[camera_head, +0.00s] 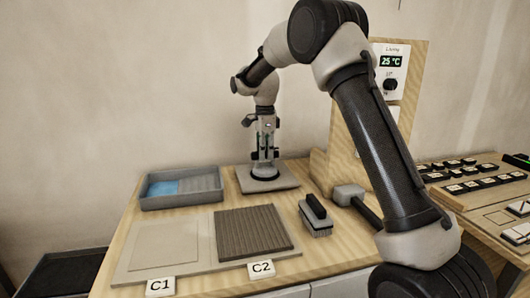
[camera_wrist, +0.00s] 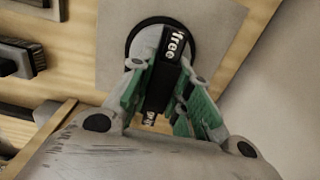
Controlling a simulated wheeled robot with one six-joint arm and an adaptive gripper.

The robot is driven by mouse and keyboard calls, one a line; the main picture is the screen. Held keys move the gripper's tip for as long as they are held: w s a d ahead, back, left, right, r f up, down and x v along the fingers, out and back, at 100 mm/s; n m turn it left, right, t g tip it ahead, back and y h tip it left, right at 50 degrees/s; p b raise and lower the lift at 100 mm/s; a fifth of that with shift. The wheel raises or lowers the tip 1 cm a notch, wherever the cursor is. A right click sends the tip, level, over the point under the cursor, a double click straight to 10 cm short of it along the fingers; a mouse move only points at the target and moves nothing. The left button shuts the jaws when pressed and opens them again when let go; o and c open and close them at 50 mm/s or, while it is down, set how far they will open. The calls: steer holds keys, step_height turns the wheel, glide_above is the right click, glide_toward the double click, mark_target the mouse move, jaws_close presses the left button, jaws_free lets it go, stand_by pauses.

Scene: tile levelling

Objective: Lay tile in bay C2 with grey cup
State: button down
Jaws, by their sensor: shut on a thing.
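My gripper (camera_head: 264,150) is shut on the grey suction cup (camera_head: 265,172), whose black rim sits flat against a plain grey tile (camera_head: 288,184) at the back of the bench. In the wrist view the green-padded fingers (camera_wrist: 165,95) straddle the cup's black handle (camera_wrist: 163,70), which reads "free" at one end. The grey cup body (camera_wrist: 142,44) and the tile (camera_wrist: 215,35) show beneath. The tile looks level on or just over the bench; I cannot tell which. Bay C2 (camera_head: 252,232) is front centre, filled with ribbed brown mortar, and no tile covers it.
Bay C1 (camera_head: 163,245), left of C2, has a smooth pale surface. A grey tray (camera_head: 205,196) with something blue stands behind the bays. A brush (camera_head: 316,216) and a mallet (camera_head: 350,196) lie right of C2. An upright wooden panel (camera_head: 345,130) stands at the right.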

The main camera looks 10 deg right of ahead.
steer(key=c, duration=1.2)
jaws_free()
steer(key=shift+c, duration=0.2)
